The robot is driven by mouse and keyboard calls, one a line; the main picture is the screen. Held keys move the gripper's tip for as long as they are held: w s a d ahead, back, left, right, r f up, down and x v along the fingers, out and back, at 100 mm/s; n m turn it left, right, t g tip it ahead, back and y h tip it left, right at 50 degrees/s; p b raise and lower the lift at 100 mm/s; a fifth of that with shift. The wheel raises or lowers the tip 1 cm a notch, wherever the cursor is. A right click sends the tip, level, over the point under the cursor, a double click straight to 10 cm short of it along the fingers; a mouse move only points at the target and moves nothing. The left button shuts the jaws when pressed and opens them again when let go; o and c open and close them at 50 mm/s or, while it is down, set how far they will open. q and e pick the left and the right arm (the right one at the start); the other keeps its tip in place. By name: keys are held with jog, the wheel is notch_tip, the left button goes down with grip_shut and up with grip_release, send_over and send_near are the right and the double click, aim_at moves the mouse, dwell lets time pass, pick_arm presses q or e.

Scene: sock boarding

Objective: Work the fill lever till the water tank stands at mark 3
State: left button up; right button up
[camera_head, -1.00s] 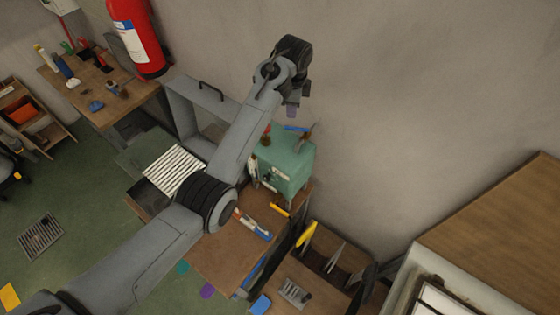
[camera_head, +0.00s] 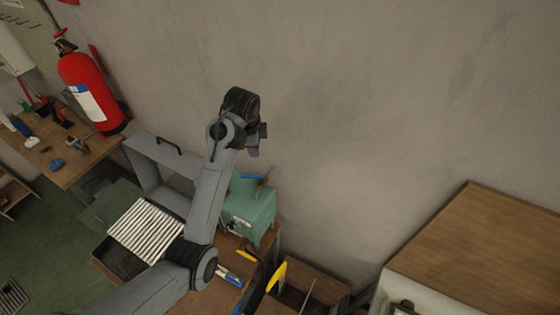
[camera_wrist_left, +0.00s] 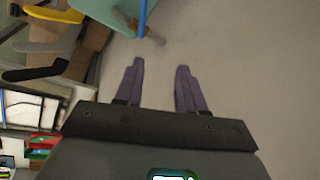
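A green box-shaped unit (camera_head: 250,207), which looks like the water tank, stands against the wall below my left gripper in the head view. A blue bar (camera_head: 252,177) at its top may be the fill lever. In the left wrist view a part of the green unit (camera_wrist_left: 112,8) and the blue bar (camera_wrist_left: 142,16) show at the top edge, beyond the fingertips. My left gripper (camera_wrist_left: 160,66) is open, its two purple fingers apart with only bare wall between them. It also shows in the head view (camera_head: 254,153), above the unit and apart from it. No level mark is readable.
A red fire extinguisher (camera_head: 92,92) hangs on the wall at the left. A grey frame (camera_head: 148,160) and a white ridged panel (camera_head: 146,231) lie left of my arm. A wooden-topped cabinet (camera_head: 482,245) stands at the right. The wall above the unit is clear.

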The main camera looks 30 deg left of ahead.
pick_arm(q)
jog(key=g+p, duration=0.1)
send_near(250, 177)
jog(key=f, duration=0.2)
jog(key=w+f+p, duration=0.1)
jog(key=f, duration=0.2)
jog(key=a+f+p, duration=0.1)
jog(key=f, duration=0.1)
jog(key=shift+w+f, duration=0.2)
jog(key=shift+w, duration=0.1)
grip_shut()
